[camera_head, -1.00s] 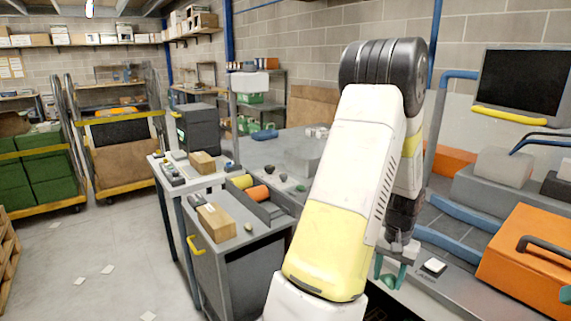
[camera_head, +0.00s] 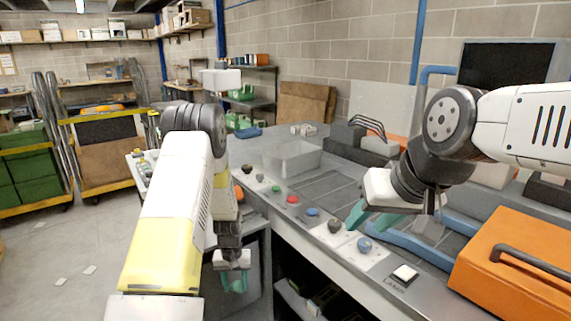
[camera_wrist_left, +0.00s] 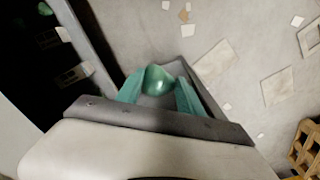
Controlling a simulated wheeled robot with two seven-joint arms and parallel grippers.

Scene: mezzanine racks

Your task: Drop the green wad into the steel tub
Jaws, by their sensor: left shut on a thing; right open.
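My left gripper (camera_head: 236,284) hangs low in front of the bench, pointing down. Its teal fingers are shut on the green wad (camera_wrist_left: 158,80), a shiny rounded lump that shows between the fingertips in the left wrist view. In the head view the wad is hard to tell from the fingers. My right gripper (camera_head: 366,219) is open and empty above the bench's front part.
An orange case (camera_head: 520,270) stands at right. Blue tubing (camera_head: 405,258) bounds the bench's right area.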

